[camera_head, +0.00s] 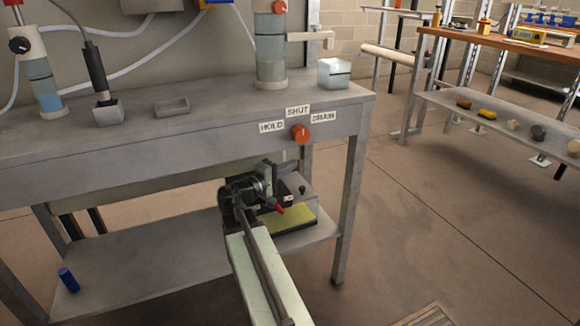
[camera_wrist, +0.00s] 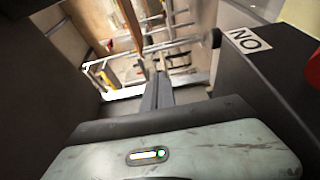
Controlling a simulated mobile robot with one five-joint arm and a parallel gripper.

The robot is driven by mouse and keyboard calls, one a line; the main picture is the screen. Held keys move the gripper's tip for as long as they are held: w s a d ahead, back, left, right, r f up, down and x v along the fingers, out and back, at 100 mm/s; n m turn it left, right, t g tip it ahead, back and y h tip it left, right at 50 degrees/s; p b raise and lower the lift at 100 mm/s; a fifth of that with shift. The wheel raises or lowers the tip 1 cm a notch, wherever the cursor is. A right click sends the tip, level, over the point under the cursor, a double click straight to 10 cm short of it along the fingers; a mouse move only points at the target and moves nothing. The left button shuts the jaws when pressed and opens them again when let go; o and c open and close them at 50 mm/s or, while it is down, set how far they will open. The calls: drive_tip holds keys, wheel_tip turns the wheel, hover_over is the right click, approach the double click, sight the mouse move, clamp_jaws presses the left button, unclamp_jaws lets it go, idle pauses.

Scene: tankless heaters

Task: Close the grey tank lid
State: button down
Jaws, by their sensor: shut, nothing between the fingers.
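My gripper shows in the wrist view (camera_wrist: 159,80) with its grey fingers together and nothing between them. In the head view my dark wrist is beneath the bench, above the lower shelf, and the fingertips are hard to make out. Just right of it, a unit (camera_head: 293,218) with a yellow-green lower part and a grey upper part with a dark knob sits on that shelf. I cannot tell whether this upper part is the grey tank lid, or whether it is open. A dark housing (camera_wrist: 262,85) with an ON label and a red part is close on the wrist view's right.
The bench (camera_head: 130,140) overhangs my wrist, and its right front leg (camera_head: 350,210) stands right of the unit. A red knob (camera_head: 301,134) is on its front edge. A grey box (camera_head: 334,73) stands on top. A blue cylinder (camera_head: 68,280) is on the lower shelf. Open floor lies right.

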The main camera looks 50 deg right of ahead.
idle(0.3)
drive_tip(key=a, duration=0.8)
drive_tip(key=shift+s+d, duration=0.1)
